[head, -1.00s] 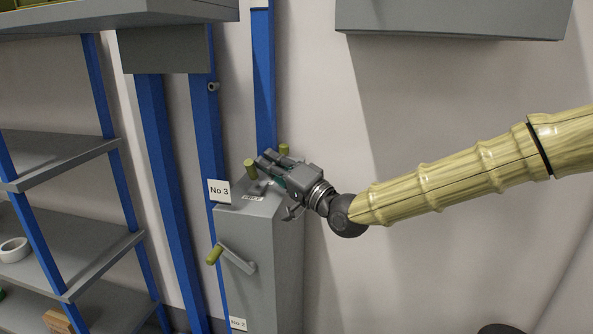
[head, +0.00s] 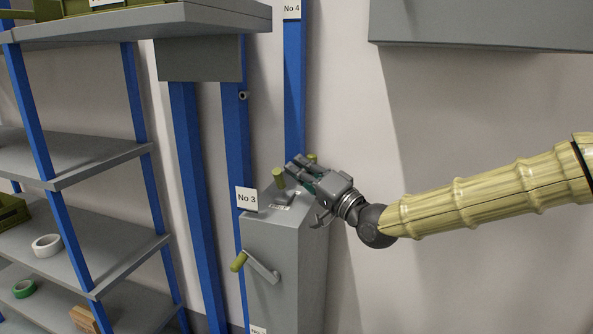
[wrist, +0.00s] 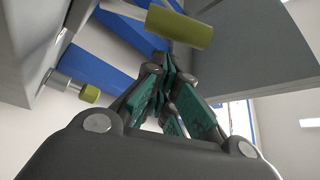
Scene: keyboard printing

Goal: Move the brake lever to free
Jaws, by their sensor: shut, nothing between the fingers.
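I cannot tell which lever is the brake; the small label (head: 282,206) on top is too small to read. My gripper is shut and empty, its fingers just above the cabinet top. In the wrist view, the closed teal-padded fingers (wrist: 165,78) point between a large yellow-green handle (wrist: 180,27) and a smaller one (wrist: 90,94), with no clear contact.
Blue posts (head: 236,140) and grey shelves (head: 85,160) stand left. A grey box (head: 480,25) hangs upper right. The wall between is bare.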

